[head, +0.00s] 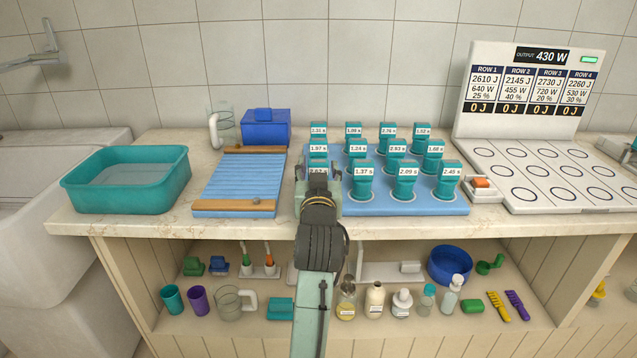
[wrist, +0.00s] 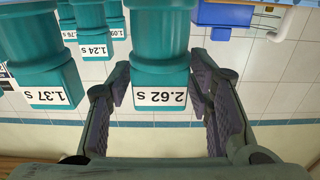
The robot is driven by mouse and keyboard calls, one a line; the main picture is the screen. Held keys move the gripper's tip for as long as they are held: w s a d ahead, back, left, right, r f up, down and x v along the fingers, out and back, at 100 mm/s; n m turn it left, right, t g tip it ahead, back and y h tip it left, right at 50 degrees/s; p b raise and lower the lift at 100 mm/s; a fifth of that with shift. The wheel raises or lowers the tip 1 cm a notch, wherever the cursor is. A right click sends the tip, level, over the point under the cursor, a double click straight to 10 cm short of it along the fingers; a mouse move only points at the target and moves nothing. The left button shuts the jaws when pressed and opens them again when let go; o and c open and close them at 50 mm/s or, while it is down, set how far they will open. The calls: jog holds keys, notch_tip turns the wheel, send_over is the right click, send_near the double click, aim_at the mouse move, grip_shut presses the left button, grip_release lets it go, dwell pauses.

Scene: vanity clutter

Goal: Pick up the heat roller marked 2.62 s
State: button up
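The heat roller marked 2.62 s (wrist: 160,97) is a teal roller with a white label. It appears upside down in the wrist view, between the two fingers of my gripper (wrist: 160,75). The fingers stand open on either side of its labelled block, with narrow gaps; I cannot tell whether either touches. In the head view my gripper (head: 318,185) is at the front left of the blue roller tray (head: 430,207) and hides most of that roller, leaving part of its label (head: 318,171) visible.
Close by stand rollers marked 1.37 s (head: 363,183) and 1.87 s (head: 318,150), with several more behind. Left are a blue slatted mat (head: 238,185) and a teal basin (head: 125,190). Right is a white board with ringed places (head: 540,180) and an upright display (head: 530,90).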

jog(key=c, duration=0.9)
